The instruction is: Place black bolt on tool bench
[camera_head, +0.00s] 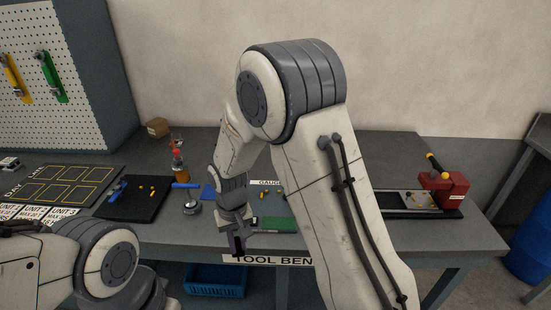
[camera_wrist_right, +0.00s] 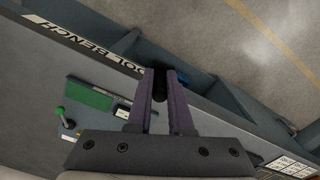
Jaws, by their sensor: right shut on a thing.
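The tool bench (camera_head: 440,234) is a grey table with a white "TOOL BENCH" sign (camera_head: 268,260) on its front edge. The sign also shows in the wrist view (camera_wrist_right: 88,45). My right gripper (camera_head: 237,248) points down at the bench's front edge, by the sign's left end. In the wrist view its purple-grey fingers (camera_wrist_right: 160,74) are shut on a small black bolt (camera_wrist_right: 160,86), partly hidden between them. I cannot tell its height above the bench. My left arm shows at lower left, but its gripper is out of view.
A green mat (camera_head: 277,225) lies just right of the right gripper. A black mat (camera_head: 134,198) with small yellow parts and a blue tool lies left. A red device (camera_head: 443,190) stands at the right. A blue crate (camera_head: 214,280) sits below the bench.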

